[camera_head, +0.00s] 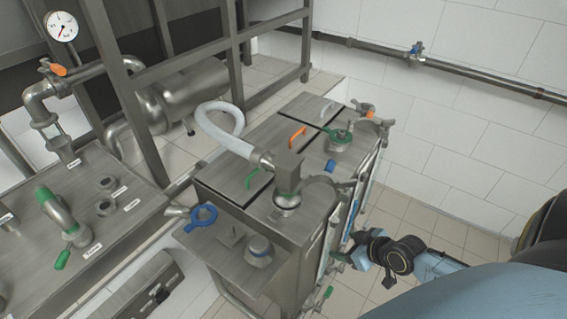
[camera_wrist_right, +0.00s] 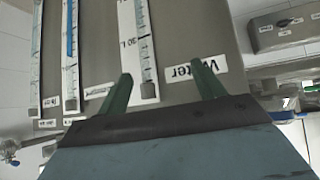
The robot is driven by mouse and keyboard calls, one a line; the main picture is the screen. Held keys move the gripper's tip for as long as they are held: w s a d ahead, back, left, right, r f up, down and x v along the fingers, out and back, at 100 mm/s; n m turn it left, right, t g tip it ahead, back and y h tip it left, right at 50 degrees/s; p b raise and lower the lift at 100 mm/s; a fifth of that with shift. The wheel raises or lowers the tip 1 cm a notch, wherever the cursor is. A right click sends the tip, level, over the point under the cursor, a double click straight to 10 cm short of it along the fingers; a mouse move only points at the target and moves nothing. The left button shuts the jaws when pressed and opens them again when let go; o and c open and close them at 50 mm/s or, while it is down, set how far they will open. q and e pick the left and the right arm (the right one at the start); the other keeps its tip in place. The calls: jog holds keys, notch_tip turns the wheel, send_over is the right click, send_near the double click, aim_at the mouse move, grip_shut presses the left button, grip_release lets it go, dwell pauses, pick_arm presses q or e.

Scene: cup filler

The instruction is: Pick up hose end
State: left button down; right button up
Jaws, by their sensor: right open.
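A white hose (camera_head: 222,118) curves over the top of the steel tank unit (camera_head: 225,190). Its near end has a metal fitting (camera_head: 262,159) that meets an upright steel outlet (camera_head: 288,178) on the tank top. My right gripper is low at the tank's right side in the head view, below and to the right of the hose end and apart from it. In the right wrist view its two green fingers (camera_wrist_right: 164,86) are spread and empty, facing the tank's labelled front with its level gauges (camera_wrist_right: 139,40). The hose is not in the wrist view. My left gripper is not in view.
A second steel unit (camera_head: 120,235) is at left. A wall pipe (camera_head: 470,72) runs behind. Tiled floor (camera_head: 410,220) lies free right of the tank.

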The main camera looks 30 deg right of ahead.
aim_at(297, 173)
jog(key=w+a+r+n+t+y+p, duration=0.1)
jog(key=w+a+r+t+y+p, duration=0.15)
jog(key=r, duration=0.95)
jog(key=w+a+r+n+t+y+p, duration=0.1)
jog(key=w+a+r+n+y, duration=0.15)
jog(key=r, duration=0.95)
jog(key=shift+m+h, duration=0.3)
jog(key=shift+m, duration=0.05)
jog(key=x, duration=0.7)
jog(key=shift+w+r, duration=0.2)
jog(key=shift+r, duration=0.1)
jog(key=shift+f+p+x, duration=0.2)
jog(key=shift+p+x, duration=0.3)
jog(key=shift+x, duration=2.8)
jog(key=shift+s, duration=0.15)
grip_shut()
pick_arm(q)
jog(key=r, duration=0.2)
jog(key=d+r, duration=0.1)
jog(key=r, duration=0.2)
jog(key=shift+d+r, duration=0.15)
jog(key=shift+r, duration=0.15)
pick_arm(e)
jog(key=shift+r, duration=0.2)
